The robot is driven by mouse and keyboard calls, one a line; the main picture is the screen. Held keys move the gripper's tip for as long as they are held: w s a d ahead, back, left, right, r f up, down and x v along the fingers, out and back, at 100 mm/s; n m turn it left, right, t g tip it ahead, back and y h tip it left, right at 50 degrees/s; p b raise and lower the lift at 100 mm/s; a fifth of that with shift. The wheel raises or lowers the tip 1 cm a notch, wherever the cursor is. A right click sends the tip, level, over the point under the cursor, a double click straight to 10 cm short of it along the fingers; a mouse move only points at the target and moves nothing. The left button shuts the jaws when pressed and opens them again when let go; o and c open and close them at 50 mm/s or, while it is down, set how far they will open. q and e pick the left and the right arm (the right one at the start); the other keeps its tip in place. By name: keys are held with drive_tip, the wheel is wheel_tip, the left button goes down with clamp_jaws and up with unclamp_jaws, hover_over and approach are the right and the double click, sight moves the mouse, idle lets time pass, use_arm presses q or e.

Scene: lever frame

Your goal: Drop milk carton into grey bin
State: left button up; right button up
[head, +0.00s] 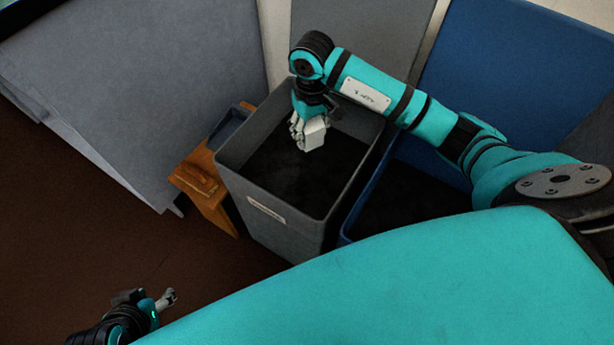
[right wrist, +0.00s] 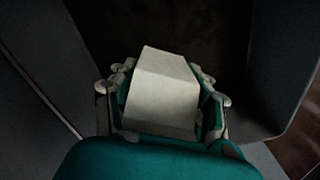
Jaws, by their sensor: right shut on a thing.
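The milk carton (right wrist: 162,92) is a small pale box with a slanted top. It also shows in the head view (head: 314,133), plain and whitish. My right gripper (head: 304,127) is shut on it and points down over the opening of the grey bin (head: 268,212). In the right wrist view the fingers of my right gripper (right wrist: 162,100) clasp the carton from both sides, with the dark inside of the bin beyond. The bin has a white label on its front wall. My left gripper (head: 160,300) is low at the bottom left, away from the bin, with its fingers apart and empty.
A blue bin (head: 366,196) stands directly right of the grey one. A wooden stool-like piece (head: 205,190) stands against its left side. Grey panels (head: 150,80) and a blue panel (head: 510,75) rise behind. The brown floor at left is clear.

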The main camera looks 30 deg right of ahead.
drive_tip(key=o, duration=1)
wheel_tip(320, 180, up, 12)
idle(0.4)
